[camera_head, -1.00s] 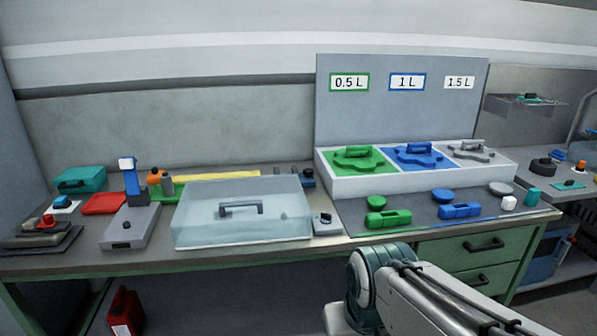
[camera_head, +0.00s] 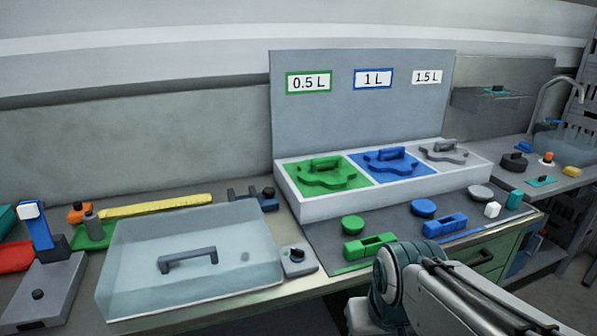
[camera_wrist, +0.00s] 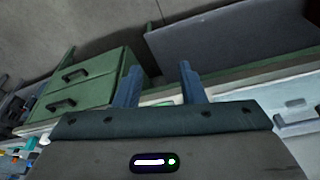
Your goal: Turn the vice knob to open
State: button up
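A small dark blue-grey fixture with upright jaws and a black knob (camera_head: 268,192), which looks like the vice, stands at the back of the bench in the head view. It is just right of the yellow strip and behind the clear cover. Its exact jaw gap is too small to tell. My gripper (camera_wrist: 160,68) shows in the wrist view with its two blue fingers apart and nothing between them. The head view shows only part of my arm at the lower right, not the fingers. The vice is not recognisable in the wrist view.
A clear cover (camera_head: 130,255) with a dark handle fills the bench front, beside a small grey knob box (camera_head: 297,261). A white tray (camera_head: 330,206) holds green, blue and grey parts. Loose parts lie before it. Green drawers (camera_wrist: 88,82) show in the wrist view.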

aim_at(270, 192)
jog(key=u, duration=0.1)
jog(key=i, duration=1.15)
jog(key=u, duration=0.4)
